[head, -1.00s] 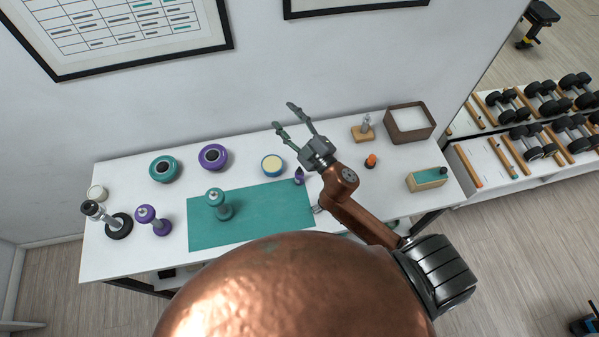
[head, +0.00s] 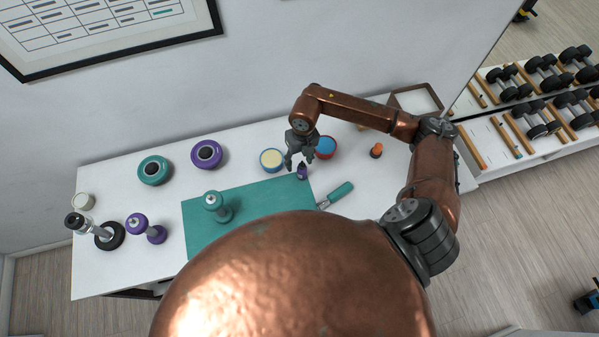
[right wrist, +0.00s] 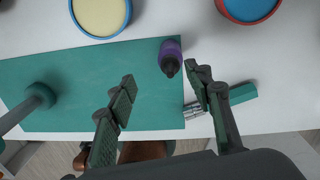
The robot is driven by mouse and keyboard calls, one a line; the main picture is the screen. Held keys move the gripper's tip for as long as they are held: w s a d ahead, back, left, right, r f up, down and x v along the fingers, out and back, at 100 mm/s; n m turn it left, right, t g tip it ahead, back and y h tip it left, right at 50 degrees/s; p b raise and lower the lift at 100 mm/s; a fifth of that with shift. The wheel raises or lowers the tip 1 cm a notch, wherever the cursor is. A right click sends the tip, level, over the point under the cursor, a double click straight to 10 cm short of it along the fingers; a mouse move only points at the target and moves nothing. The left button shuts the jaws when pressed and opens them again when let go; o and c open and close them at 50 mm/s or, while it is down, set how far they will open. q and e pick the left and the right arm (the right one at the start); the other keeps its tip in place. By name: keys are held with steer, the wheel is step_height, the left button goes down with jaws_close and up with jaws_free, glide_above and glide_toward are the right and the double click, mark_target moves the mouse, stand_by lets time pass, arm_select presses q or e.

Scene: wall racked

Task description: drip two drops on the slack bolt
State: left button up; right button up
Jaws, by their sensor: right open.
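A small purple bottle (head: 302,171) with a dark pointed tip stands at the teal mat's right back corner. It also shows in the right wrist view (right wrist: 170,58). My right gripper (head: 299,161) points down just above and beside it; in the right wrist view its open fingers (right wrist: 162,78) lie on either side of the bottle's near end, with nothing held. A teal dumbbell (head: 215,207) stands on the mat (head: 258,199), with a small metal piece on top. A purple dumbbell (head: 146,228) is left of the mat. I cannot tell which bolt is slack. My left gripper is out of view.
A yellow-topped blue tin (head: 271,160) and a red-rimmed blue tin (head: 325,147) stand close behind the bottle. A teal-handled brush-like tool (head: 338,194) lies to its right. An orange-topped item (head: 376,151) and a brown tray (head: 418,99) are farther right.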

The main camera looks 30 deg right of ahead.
mark_target(304, 165)
steer(key=shift+d+f+h+b, duration=0.15)
steer(key=shift+d+f+b, duration=0.3)
steer(key=shift+f, duration=0.2)
steer(key=shift+d+f+h+b, duration=0.15)
steer(key=shift+d+f+b, duration=0.25)
steer(key=shift+f, duration=0.2)
steer(key=shift+d+f, duration=0.15)
steer(key=shift+f, duration=0.1)
step_height(304, 165, down, 2)
steer(key=shift+f, duration=0.1)
steer(key=f, duration=0.1)
steer(key=f+p, duration=0.1)
steer(key=f, duration=0.2)
steer(key=shift+w+a+f+p, duration=0.1)
steer(key=shift+a+f+p, duration=0.05)
steer(key=shift+a+p, duration=0.2)
steer(key=shift+f, duration=0.55)
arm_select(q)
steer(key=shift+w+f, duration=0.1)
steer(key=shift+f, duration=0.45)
arm_select(e)
steer(key=shift+c, duration=0.6)
jaws_close()
steer(key=shift+r, duration=0.1)
